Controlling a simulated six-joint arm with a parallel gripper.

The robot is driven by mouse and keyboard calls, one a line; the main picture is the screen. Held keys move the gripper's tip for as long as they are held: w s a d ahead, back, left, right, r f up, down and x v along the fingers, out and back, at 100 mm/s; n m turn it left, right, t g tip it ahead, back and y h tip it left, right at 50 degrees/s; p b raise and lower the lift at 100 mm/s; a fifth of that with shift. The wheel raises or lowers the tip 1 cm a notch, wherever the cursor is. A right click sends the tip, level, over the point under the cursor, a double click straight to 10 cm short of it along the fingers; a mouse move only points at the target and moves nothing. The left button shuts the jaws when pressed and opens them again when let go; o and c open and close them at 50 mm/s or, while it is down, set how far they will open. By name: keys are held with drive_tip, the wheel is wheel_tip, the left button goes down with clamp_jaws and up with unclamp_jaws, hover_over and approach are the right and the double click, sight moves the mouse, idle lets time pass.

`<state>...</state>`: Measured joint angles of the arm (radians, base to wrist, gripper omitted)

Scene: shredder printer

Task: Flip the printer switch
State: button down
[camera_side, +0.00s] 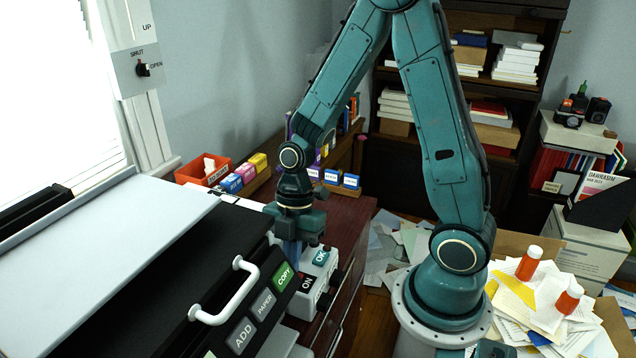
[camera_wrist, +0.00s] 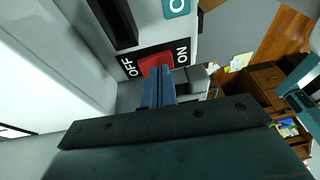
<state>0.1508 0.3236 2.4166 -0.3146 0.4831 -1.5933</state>
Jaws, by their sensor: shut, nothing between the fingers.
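The printer's red switch (camera_wrist: 155,62) sits on a black plate between the labels OFF and ON in the wrist view. My gripper (camera_wrist: 158,72) is shut and empty. Its blue fingertips overlap the lower edge of the red switch in that view; I cannot tell whether they touch it. In the side view my gripper (camera_side: 291,258) points down at the light switch box (camera_side: 318,270) on the printer's right side, by the ON label. The gripper hides most of the switch there, and which way it is tipped is unclear.
The printer has a white handle (camera_side: 228,295) and a green COPY button (camera_side: 283,277) left of my gripper. A teal OK button (camera_side: 321,256) is close on the right.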

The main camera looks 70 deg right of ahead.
drive_tip(key=shift+r, duration=0.2)
idle(0.4)
drive_tip(key=shift+s+r, duration=0.1)
drive_tip(key=shift+r, duration=1.05)
wheel_tip(320, 180, up, 11)
drive_tip(key=s+d, duration=0.2)
drive_tip(key=shift+s+d+f, duration=0.2)
drive_tip(key=shift+s+d, duration=0.15)
drive_tip(key=shift+d, duration=0.05)
drive_tip(key=s+r+m+t+h, duration=0.3)
drive_tip(key=s+r+m+t, duration=0.3)
drive_tip(key=m, duration=1.2)
drive_tip(key=shift+v, duration=1.1)
